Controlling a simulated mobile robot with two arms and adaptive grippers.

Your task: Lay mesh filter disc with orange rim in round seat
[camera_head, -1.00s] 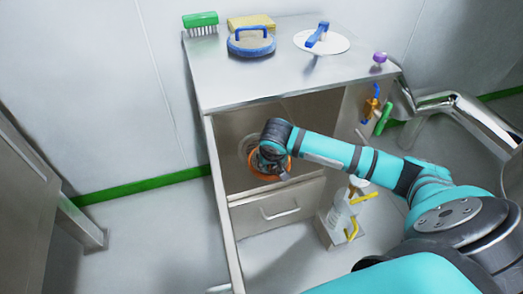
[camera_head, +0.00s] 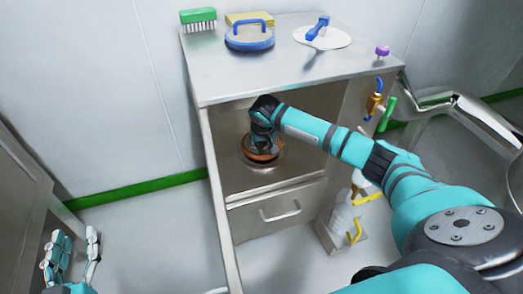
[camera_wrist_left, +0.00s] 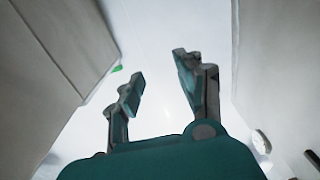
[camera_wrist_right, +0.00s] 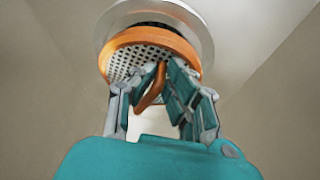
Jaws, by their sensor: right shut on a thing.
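The mesh filter disc (camera_wrist_right: 135,59) has an orange rim, a pale perforated face and an orange loop handle. My right gripper (camera_wrist_right: 163,82) is shut on its handle in the right wrist view. The round seat (camera_wrist_right: 205,40) is a silver ring behind the disc, showing along its top and right side. The disc overlaps the seat but sits off-centre; I cannot tell whether they touch. In the head view, the disc (camera_head: 264,156) is under my right gripper (camera_head: 262,148), inside the cabinet's open bay. My left gripper (camera_head: 72,262) is open and empty at the lower left.
The steel cabinet (camera_head: 232,83) carries a green brush (camera_head: 198,16), a blue-handled round pad (camera_head: 249,40) and a white disc with a blue handle (camera_head: 322,36). A drawer (camera_head: 278,209) lies below the bay. Bottles (camera_head: 342,217) stand in a side rack. Open floor lies left of the cabinet.

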